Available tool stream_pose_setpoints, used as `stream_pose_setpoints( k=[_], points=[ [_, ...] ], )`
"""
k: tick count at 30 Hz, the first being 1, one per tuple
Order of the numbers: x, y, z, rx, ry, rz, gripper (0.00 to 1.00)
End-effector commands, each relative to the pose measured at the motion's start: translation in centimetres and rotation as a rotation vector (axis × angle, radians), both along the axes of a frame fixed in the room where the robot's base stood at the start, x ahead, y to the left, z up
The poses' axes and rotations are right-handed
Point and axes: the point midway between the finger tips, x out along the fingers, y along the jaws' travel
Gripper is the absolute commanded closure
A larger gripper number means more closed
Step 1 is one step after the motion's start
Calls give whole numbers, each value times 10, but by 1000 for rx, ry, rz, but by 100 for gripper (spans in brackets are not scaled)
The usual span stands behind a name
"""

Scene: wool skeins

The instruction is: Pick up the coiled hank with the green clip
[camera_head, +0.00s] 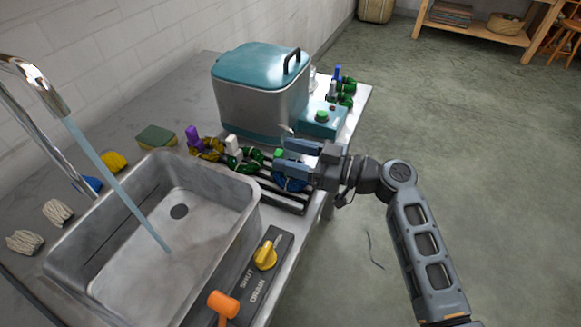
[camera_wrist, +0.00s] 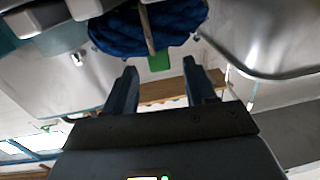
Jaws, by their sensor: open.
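A coiled dark blue hank (camera_head: 291,184) with a green clip (camera_head: 279,153) lies at the right end of a dark slatted rack (camera_head: 268,188) beside the sink. My gripper (camera_head: 284,151) is open at the clip, its fingers partly covering the hank in the head view. In the wrist view the blue hank (camera_wrist: 165,28) shows at the top, with the green clip (camera_wrist: 160,62) seen between my two open fingertips (camera_wrist: 160,70). I cannot tell whether the fingers touch the clip.
A green hank (camera_head: 250,160) with a white clip and a yellow hank (camera_head: 210,152) with a purple clip lie left of the blue one. A steel sink (camera_head: 232,240) with running water is in front. A teal-lidded tank (camera_head: 262,95) and more clipped green hanks (camera_head: 345,88) stand behind.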

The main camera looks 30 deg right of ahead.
Motion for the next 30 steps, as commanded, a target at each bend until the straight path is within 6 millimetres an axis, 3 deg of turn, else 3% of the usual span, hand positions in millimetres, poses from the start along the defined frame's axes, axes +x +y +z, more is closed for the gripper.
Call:
stream_pose_setpoints(
  k=[11, 27, 30],
  points=[
    [10, 9, -1, -1, 1, 0, 45],
    [10, 9, -1, -1, 1, 0, 95],
    [10, 9, -1, -1, 1, 0, 100]
  ],
)
